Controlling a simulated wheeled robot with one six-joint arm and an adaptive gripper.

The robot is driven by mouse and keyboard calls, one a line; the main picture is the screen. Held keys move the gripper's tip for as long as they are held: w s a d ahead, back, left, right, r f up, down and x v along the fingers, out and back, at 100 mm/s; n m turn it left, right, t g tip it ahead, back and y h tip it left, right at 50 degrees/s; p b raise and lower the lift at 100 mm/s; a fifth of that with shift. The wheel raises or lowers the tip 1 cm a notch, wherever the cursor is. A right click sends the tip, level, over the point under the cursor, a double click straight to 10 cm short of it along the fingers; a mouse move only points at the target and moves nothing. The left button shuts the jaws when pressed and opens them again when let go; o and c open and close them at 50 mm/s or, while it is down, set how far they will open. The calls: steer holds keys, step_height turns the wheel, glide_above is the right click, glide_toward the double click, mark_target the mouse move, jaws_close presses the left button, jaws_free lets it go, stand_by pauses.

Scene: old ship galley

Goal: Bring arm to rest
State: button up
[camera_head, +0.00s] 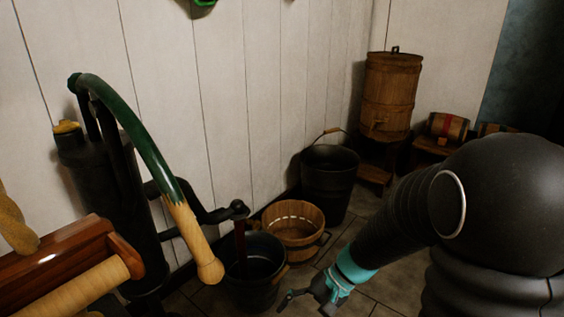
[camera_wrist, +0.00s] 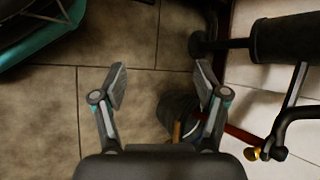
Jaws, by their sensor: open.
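My arm reaches in from the right in the head view, black with a teal band near the wrist. My gripper (camera_head: 306,297) hangs low in front of the buckets, over the tiled floor. In the wrist view my gripper (camera_wrist: 160,80) has its two fingers spread apart with nothing between them. A dark bucket (camera_wrist: 177,108) shows below and beyond the right finger. I cannot tell the exact height of the gripper above the floor.
A hand pump (camera_head: 100,200) with a curved green and wooden handle (camera_head: 150,150) stands at left. A black bucket (camera_head: 255,285), a wooden tub (camera_head: 293,230) and a tall dark bucket (camera_head: 328,180) line the wall. A barrel (camera_head: 388,95) stands on a stool behind.

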steer(key=s+d+r+n+t+h+p, duration=0.1)
steer(key=s+d+r+t+h+p, duration=0.1)
steer(key=r, duration=0.6)
steer(key=s+d+r+n+t+h+p, duration=0.2)
steer(key=s+d+r+t+h+p, duration=0.1)
steer(key=d+r, duration=0.3)
steer(key=s+d+r+n+t+h+p, duration=0.1)
steer(key=s+d+r+t+h+p, duration=0.1)
steer(key=r, duration=0.9)
steer(key=s+d+h, duration=0.1)
steer(key=s+d, duration=0.1)
steer(key=shift+s+t+p, duration=0.3)
steer(key=shift+t+p, duration=0.05)
steer(key=shift+t, duration=0.05)
